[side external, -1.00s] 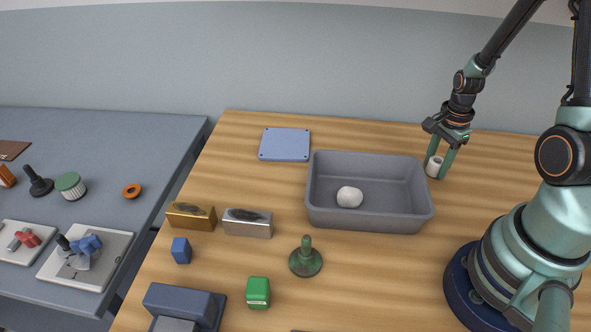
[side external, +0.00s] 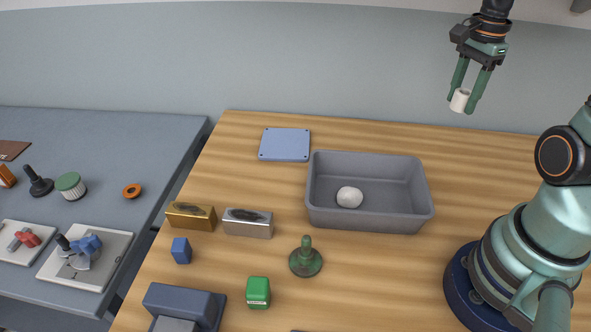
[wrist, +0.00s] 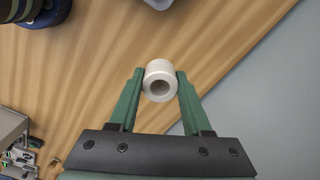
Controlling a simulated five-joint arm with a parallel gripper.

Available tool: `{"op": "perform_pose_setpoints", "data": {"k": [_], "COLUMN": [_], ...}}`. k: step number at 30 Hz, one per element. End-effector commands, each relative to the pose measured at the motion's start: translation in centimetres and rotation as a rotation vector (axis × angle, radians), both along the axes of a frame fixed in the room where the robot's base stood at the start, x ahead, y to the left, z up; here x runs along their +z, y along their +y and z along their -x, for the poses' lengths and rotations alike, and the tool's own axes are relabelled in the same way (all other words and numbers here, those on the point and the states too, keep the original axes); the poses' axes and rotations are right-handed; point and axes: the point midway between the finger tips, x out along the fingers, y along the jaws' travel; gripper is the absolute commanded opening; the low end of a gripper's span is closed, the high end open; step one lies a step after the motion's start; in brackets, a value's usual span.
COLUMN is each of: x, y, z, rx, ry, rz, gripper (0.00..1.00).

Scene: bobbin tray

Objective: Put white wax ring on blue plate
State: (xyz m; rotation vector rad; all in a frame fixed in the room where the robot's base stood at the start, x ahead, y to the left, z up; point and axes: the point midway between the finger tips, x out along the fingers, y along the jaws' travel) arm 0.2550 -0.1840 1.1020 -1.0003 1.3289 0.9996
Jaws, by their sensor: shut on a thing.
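My gripper (side external: 466,93) is shut on the white wax ring (side external: 460,101), a short white cylinder with a hole. It is held in the air, well above the table, at the upper right. In the wrist view the ring (wrist: 159,83) sits between the two green fingertips (wrist: 158,88), its hole facing the camera. The blue plate (side external: 284,144) lies flat and empty at the back of the wooden table, to the left of the ring.
A grey bin (side external: 368,222) with a white lump (side external: 349,197) inside stands between plate and arm. Gold (side external: 191,216) and silver (side external: 248,223) blocks, a green knob (side external: 305,260), a blue block (side external: 181,250) and a green box (side external: 258,293) stand in front. A grey bench (side external: 110,150) adjoins at left.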

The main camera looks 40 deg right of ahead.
Motion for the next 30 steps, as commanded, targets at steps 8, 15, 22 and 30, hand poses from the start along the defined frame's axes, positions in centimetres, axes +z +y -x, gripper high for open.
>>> {"op": "perform_pose_setpoints", "data": {"k": [8,15,22,30], "x": [1.2,0.5,-1.0,-4.4], "y": [0.6,3.2,7.5,15.7], "z": [-3.0,-10.2,-16.7,-23.6], "rx": [0.019,0.054,0.087,0.129], "ry": [0.003,0.004,0.004,0.004], "rz": [-0.002,-0.002,-0.001,-0.001], "gripper": [0.0,0.0,0.0,0.0]}}
